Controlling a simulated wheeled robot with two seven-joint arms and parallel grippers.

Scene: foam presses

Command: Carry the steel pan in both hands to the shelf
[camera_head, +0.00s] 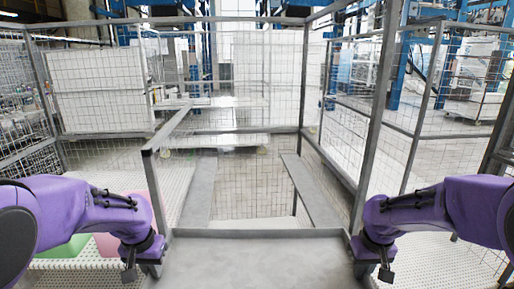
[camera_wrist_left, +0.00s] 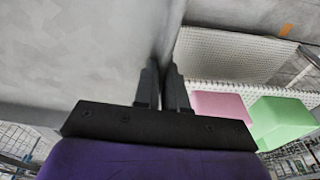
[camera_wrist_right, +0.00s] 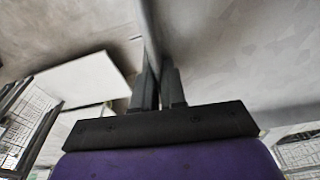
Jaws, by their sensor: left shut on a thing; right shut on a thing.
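The steel pan (camera_head: 257,265) is a wide grey tray with a raised rim, at the bottom middle of the head view; its near part is cut off. My left gripper (camera_head: 152,262) is at its left side and my right gripper (camera_head: 364,262) at its right side. In the left wrist view the left fingers (camera_wrist_left: 163,85) are closed on the pan's thin wall. In the right wrist view the right fingers (camera_wrist_right: 158,85) are closed on the opposite wall. Ahead stands a grey metal frame with two flat ledges, left (camera_head: 200,190) and right (camera_head: 312,192), which may be the shelf.
A pink foam block (camera_wrist_left: 222,108) and a green foam block (camera_wrist_left: 280,121) lie on a white perforated surface (camera_wrist_left: 235,55) left of the pan. Mesh fence panels and posts (camera_head: 371,120) stand ahead and on both sides. The gap between the ledges looks open.

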